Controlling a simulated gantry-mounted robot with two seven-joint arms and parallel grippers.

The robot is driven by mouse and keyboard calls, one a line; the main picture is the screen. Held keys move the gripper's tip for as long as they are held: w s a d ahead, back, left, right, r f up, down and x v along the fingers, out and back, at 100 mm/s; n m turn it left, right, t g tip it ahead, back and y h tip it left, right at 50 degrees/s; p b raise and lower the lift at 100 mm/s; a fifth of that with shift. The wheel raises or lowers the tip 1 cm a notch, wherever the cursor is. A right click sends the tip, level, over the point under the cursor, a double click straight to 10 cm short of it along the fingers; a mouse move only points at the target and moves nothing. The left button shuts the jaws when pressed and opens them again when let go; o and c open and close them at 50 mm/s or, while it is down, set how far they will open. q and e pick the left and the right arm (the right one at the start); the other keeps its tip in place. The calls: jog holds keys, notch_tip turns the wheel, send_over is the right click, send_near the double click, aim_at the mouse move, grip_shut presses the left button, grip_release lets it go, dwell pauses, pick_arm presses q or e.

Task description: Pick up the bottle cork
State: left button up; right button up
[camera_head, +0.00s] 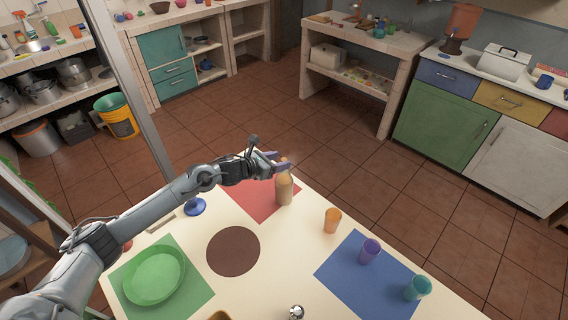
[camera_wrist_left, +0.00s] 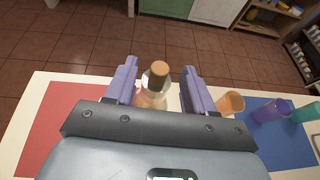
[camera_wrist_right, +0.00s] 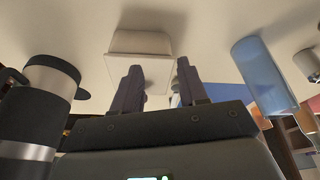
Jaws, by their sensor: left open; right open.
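The bottle (camera_head: 284,191) stands upright at the far edge of the table, by the red mat. Its brown cork (camera_wrist_left: 159,68) sits in the neck, and in the left wrist view the bottle (camera_wrist_left: 153,96) shows below it. My left gripper (camera_head: 281,163) is at the top of the bottle. In the left wrist view its two purple fingers (camera_wrist_left: 158,83) are apart, one on each side of the cork and neck, with gaps on both sides. My right gripper (camera_wrist_right: 158,88) shows only in its own wrist view; its fingers are apart and nothing is seen held between them.
On the table are an orange cup (camera_head: 332,220), a purple cup (camera_head: 370,251) and a teal cup (camera_head: 417,288), right of the bottle. A green plate (camera_head: 154,275), a brown round mat (camera_head: 233,251) and a blue stemmed object (camera_head: 195,207) lie left. Tiled floor is beyond the table.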

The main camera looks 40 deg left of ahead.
pick_arm(q)
jog(key=shift+w+f, duration=0.1)
jog(key=shift+w, duration=0.15)
grip_shut()
dwell(0.4)
